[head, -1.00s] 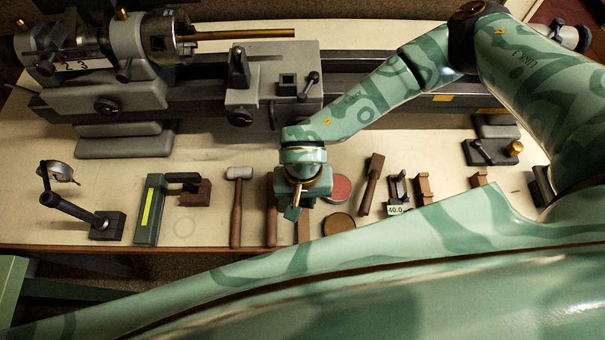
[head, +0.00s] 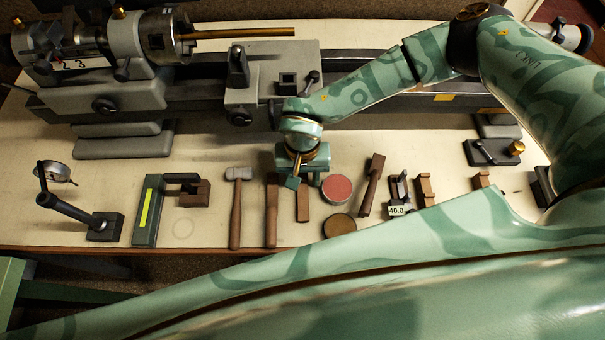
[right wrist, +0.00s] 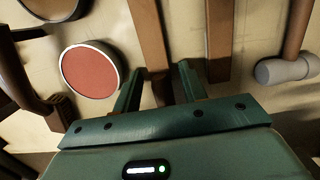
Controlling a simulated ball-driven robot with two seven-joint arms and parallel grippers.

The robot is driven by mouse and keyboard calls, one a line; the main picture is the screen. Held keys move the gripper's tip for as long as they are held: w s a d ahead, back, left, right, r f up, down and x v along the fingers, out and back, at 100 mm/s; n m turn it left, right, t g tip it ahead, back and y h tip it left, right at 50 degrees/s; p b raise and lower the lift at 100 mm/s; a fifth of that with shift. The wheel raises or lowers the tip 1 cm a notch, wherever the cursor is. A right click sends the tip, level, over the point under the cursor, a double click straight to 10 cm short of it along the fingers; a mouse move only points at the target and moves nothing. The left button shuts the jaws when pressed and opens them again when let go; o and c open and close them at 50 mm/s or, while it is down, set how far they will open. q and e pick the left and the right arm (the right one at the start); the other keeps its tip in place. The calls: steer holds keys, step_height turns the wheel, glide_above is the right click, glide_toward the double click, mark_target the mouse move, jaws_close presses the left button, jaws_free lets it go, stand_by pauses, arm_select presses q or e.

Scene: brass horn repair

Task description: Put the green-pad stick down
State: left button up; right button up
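Two brown sticks lie side by side on the bench: a shorter one (head: 303,205), also in the right wrist view (right wrist: 149,40), and a longer one (head: 271,215), also in the right wrist view (right wrist: 218,30). I cannot clearly make out a green pad on the shorter one. My right gripper (head: 293,181) is by the far end of the shorter stick. In the wrist view its fingers (right wrist: 159,68) are apart, with that stick's end showing between them, and they hold nothing. My left gripper is out of view.
A red-topped round tin (head: 336,188) and a brown-topped tin (head: 339,224) lie right of the sticks. A mallet (head: 236,205) lies left. A lathe (head: 250,95) stands behind.

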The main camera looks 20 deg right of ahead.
step_height(320, 180, up, 12)
steer(key=w+p, duration=0.1)
steer(key=shift+w+d+r, duration=0.15)
steer(key=shift+d, duration=0.05)
stand_by(0.3)
stand_by(0.5)
